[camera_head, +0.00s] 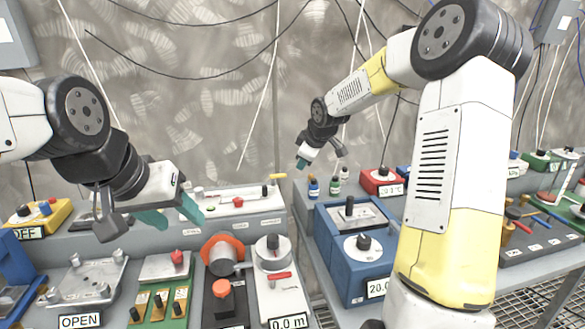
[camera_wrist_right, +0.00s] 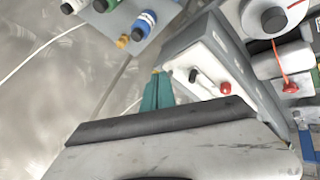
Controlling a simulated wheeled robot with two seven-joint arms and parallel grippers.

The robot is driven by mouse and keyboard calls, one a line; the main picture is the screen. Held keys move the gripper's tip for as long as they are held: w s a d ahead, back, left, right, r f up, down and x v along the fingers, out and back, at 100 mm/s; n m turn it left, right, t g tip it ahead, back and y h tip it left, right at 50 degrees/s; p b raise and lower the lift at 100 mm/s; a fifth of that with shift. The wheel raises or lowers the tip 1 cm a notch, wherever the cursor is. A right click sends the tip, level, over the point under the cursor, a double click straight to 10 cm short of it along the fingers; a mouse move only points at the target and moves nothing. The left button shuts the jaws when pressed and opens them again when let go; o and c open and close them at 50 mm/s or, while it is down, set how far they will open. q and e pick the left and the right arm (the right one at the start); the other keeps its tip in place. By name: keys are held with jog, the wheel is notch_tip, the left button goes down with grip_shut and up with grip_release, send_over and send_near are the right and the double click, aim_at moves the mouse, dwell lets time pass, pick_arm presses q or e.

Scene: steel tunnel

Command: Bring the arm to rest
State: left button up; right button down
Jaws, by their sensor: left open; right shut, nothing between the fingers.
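My left gripper (camera_head: 172,213) comes in from the left in the head view. Its teal fingertips are apart and empty, above the front row of panels. My right arm, white and yellow, rises at the right and reaches back toward the wall. Its gripper (camera_head: 303,162) is raised in front of the wall, near the small bottles, and looks small there. In the right wrist view my right gripper's teal fingers (camera_wrist_right: 158,92) are together with nothing between them. No object is held by either gripper.
Below stand a blue box (camera_head: 334,265) with black knobs, an orange ring fixture (camera_head: 219,246) and a grey panel with a red lever (camera_head: 276,275). Small bottles (camera_head: 314,187) and a red box (camera_head: 380,181) stand behind. Cables hang along the wall.

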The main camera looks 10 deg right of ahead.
jog(key=s+r+m, duration=0.2)
jog(key=s+m, duration=0.2)
jog(key=s, duration=0.8)
jog(key=s+d+r+m, duration=0.1)
jog(key=s+r+m, duration=0.2)
jog(key=s, duration=0.9)
jog(key=s+r+m, duration=0.3)
jog(key=s+m, duration=0.1)
jog(key=s, duration=0.9)
jog(key=shift+d+m+g, duration=0.25)
jog(key=shift+m+g, duration=0.15)
jog(key=shift+r, duration=0.1)
